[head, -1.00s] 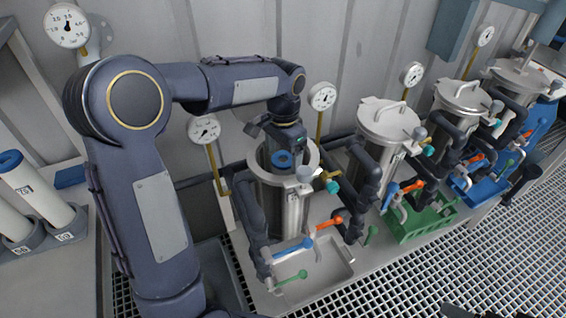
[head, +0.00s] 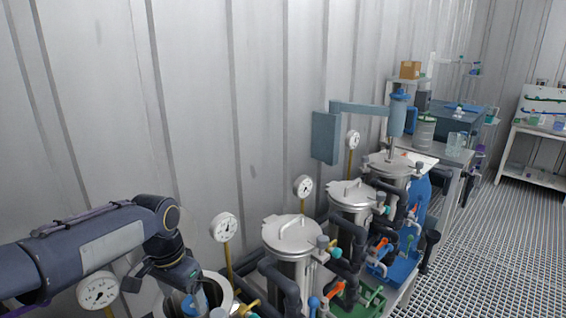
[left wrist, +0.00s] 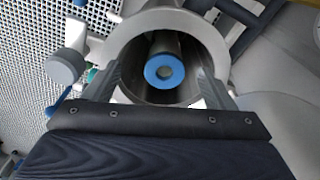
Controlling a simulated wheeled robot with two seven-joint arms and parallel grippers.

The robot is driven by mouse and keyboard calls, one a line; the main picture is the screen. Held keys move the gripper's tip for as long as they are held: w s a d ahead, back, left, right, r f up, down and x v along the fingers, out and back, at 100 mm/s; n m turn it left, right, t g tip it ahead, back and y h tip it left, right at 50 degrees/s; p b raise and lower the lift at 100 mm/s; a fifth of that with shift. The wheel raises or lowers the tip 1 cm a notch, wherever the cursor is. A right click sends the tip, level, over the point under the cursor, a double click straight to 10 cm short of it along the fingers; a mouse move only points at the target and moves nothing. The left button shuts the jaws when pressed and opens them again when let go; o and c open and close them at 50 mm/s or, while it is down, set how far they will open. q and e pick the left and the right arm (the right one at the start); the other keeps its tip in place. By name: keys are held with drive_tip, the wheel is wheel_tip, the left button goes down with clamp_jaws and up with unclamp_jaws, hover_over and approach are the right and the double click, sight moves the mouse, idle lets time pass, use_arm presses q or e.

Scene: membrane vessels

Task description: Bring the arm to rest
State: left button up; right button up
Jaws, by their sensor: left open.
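My left gripper (head: 188,290) is at the mouth of the open steel vessel (head: 226,288), low in the head view. In the left wrist view the gripper (left wrist: 163,82) is open, its two fingers apart near the vessel's rim (left wrist: 128,38). Between them, inside the vessel, stands a dark tube with a blue ring end (left wrist: 153,80). The fingers do not appear to close on it. The blue end is partly hidden by the gripper in the head view. My right gripper is not in view.
Several lidded vessels, the nearest (head: 291,236), stand in a row to the right with pipes and coloured valve handles. Gauges (head: 223,227) stand behind them along the corrugated wall (head: 200,110). A blue-grey post and arm (head: 326,138) rises at the back. Grated floor (head: 470,250) lies open at right.

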use_arm(q)
drive_tip(key=s+d+n+t+h+p, duration=0.1)
drive_tip(key=s+n+t, duration=0.1)
drive_tip(key=s, duration=0.8)
drive_tip(key=s+d+r+n+t+h+p, duration=0.1)
drive_tip(key=s+d+n+t+h, duration=0.1)
drive_tip(key=s, duration=0.9)
drive_tip(key=shift+n+t, duration=0.5)
drive_tip(key=shift+n, duration=0.7)
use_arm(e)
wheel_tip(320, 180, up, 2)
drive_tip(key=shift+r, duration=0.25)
use_arm(q)
drive_tip(key=shift+s, duration=0.1)
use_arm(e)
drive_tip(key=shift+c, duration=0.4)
